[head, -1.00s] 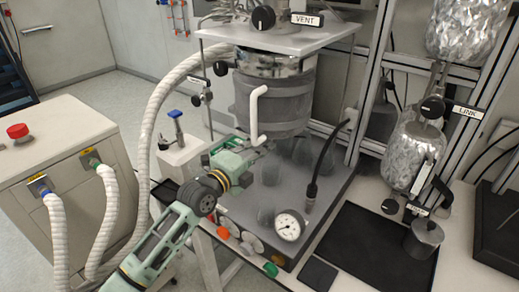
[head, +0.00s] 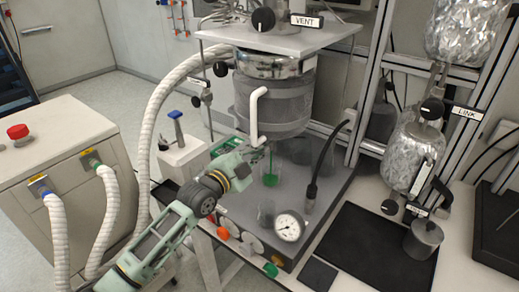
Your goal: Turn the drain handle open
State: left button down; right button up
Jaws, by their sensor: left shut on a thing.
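The reactor vessel (head: 275,100) hangs under a grey top plate in the middle of the head view. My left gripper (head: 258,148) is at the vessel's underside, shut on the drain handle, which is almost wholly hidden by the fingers. A thin green stream runs down just right of the fingertips into a clear beaker (head: 270,177), which has green liquid in it. My right gripper is not in view.
A white bent pipe (head: 255,115) hangs close above my left gripper. A second clear beaker (head: 266,212), a dial gauge (head: 289,226) and a black hose (head: 320,163) are close by on the grey base. A black mat (head: 375,250) lies at right.

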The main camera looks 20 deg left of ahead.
pick_arm(q)
jog(key=n+p, duration=0.1)
jog(key=n, duration=0.5)
jog(key=shift+f+n, duration=0.1)
jog(key=shift+n, duration=2.4)
jog(key=c, duration=1.8)
grip_release()
jog(key=v, duration=1.2)
